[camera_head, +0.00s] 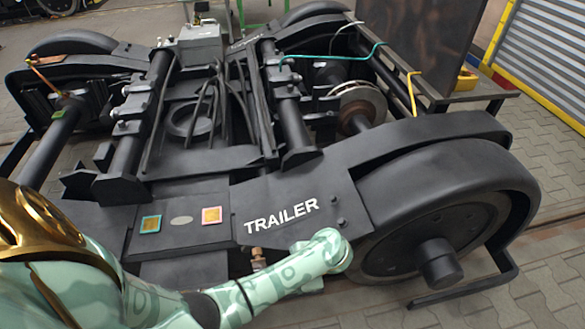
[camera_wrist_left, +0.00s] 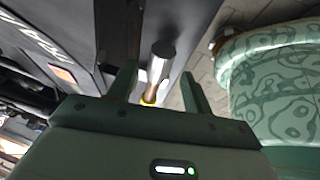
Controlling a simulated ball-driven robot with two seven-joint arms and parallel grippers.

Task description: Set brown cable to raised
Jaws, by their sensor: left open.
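A thin orange-brown cable (camera_head: 45,73) is at the far left of the head view. The cable is not recognisable there.
The black bogie frame (camera_head: 290,195) marked TRAILER fills the middle. A large wheel (camera_head: 440,215) stands at right. A teal cable (camera_head: 335,58) and a yellow cable (camera_head: 412,92) are at the back right. Paved floor (camera_head: 550,255) is free at far right.

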